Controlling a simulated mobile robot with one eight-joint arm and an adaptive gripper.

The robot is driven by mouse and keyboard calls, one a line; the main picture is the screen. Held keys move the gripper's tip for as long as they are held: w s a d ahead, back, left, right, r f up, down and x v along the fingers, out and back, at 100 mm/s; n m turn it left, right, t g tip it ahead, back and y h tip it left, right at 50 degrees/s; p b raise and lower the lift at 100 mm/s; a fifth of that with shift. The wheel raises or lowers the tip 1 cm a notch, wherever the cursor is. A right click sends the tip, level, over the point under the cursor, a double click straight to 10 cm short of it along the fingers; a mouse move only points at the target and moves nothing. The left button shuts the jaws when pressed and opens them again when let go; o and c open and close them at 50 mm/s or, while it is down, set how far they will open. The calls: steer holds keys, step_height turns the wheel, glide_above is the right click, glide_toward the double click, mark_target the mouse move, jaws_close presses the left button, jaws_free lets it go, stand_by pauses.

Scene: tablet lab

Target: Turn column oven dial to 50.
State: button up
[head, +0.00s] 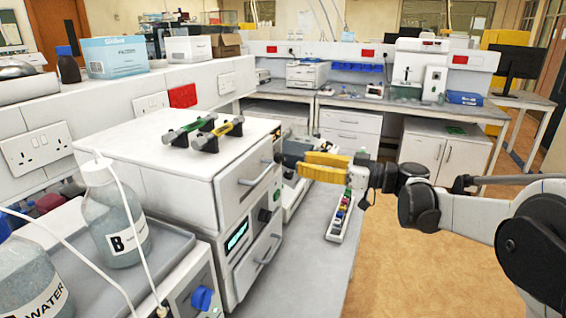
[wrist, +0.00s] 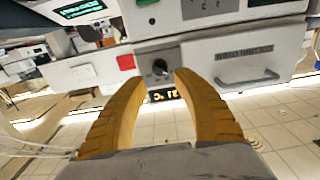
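In the head view, my gripper (head: 301,164) is to the right of the white instrument stack (head: 190,195). The dial at the fingertips cannot be made out there.
The stack has a drawer handle (head: 253,170), a green display (head: 237,235) and a dark round knob (head: 264,215). A bottle marked B (head: 118,225) stands at left. A rack of coloured caps (head: 342,218) lies below my gripper. The floor (head: 400,265) at right is open.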

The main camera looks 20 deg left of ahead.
mark_target(285, 160)
steer(key=a, duration=0.2)
steer(key=a+b, duration=0.1)
steer(key=a, duration=0.3)
steer(key=shift+w+a+b, duration=0.25)
steer(key=shift+a+b, duration=0.05)
steer(key=shift+a, duration=0.05)
jaws_close()
